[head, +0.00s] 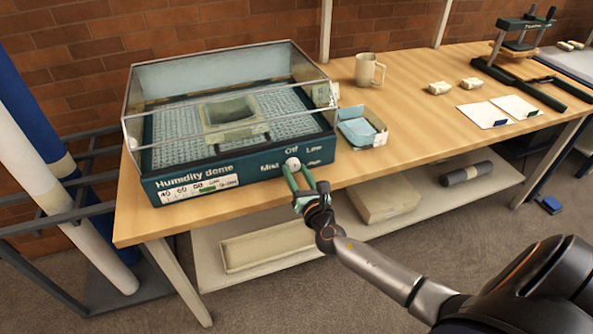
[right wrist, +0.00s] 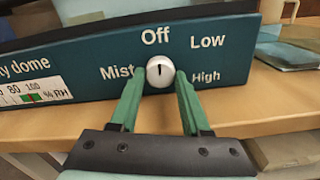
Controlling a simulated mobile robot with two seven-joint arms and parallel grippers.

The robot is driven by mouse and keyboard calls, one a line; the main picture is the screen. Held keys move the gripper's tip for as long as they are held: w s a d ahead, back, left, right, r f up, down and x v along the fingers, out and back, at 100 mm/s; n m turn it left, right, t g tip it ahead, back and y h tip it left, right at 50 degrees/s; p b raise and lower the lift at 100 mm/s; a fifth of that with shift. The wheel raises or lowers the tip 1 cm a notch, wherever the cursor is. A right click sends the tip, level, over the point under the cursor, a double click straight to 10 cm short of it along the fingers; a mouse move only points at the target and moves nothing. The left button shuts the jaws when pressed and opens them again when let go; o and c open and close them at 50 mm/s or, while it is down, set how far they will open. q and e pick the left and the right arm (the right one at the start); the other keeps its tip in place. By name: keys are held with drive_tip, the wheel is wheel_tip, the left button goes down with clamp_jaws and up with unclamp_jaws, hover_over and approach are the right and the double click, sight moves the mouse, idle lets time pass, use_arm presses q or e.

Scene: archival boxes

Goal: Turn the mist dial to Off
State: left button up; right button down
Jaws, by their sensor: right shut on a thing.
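The mist dial (right wrist: 160,74) is a small round white knob with a short dark mark on the front of the teal humidity dome (right wrist: 100,57). In the right wrist view the mark looks close to upright, toward the word Off above the knob. Mist is printed at its left, Low and High at its right. The dial also shows in the head view (head: 292,164). My right gripper (right wrist: 160,82) has its green fingers on either side of the dial and is shut on it. In the head view the gripper (head: 302,178) reaches the dome's front. My left gripper is out of view.
The dome's clear cover (head: 225,75) is down over a mesh tray with a sheet.

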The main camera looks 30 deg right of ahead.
drive_tip(key=shift+n, duration=0.4)
drive_tip(key=shift+c, duration=1.8)
unclamp_jaws()
drive_tip(key=shift+s, duration=0.1)
drive_tip(key=v, duration=1.2)
drive_tip(key=shift+s, duration=0.2)
drive_tip(key=shift+f, duration=0.1)
